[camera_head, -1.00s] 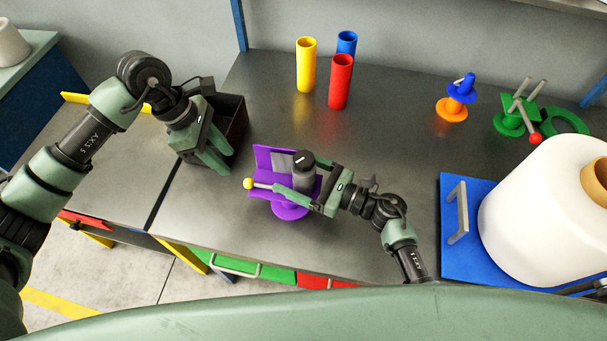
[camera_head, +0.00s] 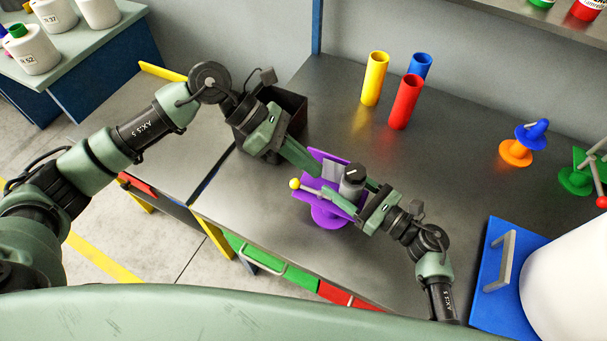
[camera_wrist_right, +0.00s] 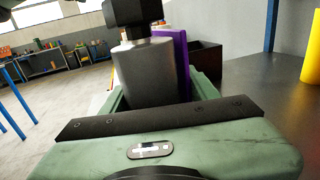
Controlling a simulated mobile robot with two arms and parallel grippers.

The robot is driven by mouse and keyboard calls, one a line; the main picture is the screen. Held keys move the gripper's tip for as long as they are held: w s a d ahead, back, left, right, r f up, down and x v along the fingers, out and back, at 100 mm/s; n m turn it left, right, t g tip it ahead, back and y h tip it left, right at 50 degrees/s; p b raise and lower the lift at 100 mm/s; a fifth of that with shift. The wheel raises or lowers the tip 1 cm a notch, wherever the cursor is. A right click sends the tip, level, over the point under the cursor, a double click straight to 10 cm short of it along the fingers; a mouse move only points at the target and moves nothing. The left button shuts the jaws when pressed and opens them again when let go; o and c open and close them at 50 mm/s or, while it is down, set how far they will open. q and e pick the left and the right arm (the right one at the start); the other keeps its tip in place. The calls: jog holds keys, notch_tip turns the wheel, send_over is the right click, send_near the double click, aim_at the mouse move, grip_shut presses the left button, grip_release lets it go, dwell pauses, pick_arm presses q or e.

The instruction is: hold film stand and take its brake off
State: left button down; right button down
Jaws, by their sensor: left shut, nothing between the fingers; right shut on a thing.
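The purple film stand (camera_head: 330,217) stands on the grey table, with an upright purple plate and a dark grey post with a black top (camera_head: 353,180). A brake lever with a yellow ball (camera_head: 295,184) sticks out to its left. My right gripper (camera_head: 345,190) is shut on the grey post, which also shows between its fingers in the right wrist view (camera_wrist_right: 150,72). My left gripper (camera_head: 313,170) is shut and empty, its fingertips close to the purple plate and above the lever. I cannot tell whether it touches the plate.
A dark box (camera_head: 290,105) stands behind my left gripper. Yellow (camera_head: 375,78), red (camera_head: 405,102) and blue (camera_head: 420,66) tubes stand at the back. A blue-and-orange stand (camera_head: 516,152), a green stand (camera_head: 574,180) and a blue platform (camera_head: 510,308) bearing a large white roll are at right.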

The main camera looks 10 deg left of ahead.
pick_arm(q)
notch_tip(320, 180, up, 6)
jog(key=s+d+n+h, duration=0.2)
jog(key=d+n+h, duration=0.1)
jog(key=n+h, duration=0.15)
jog(key=w+a+r+n+t+h, duration=0.1)
jog(key=w+a+r+n+t, duration=0.25)
jog(key=n, duration=0.65)
jog(key=w+a+r+n+t+h, duration=0.15)
jog(key=w+n+t, duration=0.25)
jog(key=n+t, duration=0.45)
jog(key=n+g+y, duration=0.3)
jog(key=n+y, duration=0.6)
jog(key=n, duration=1)
send_near(297, 180)
jog(key=shift+r, duration=0.9)
jog(key=x, duration=1)
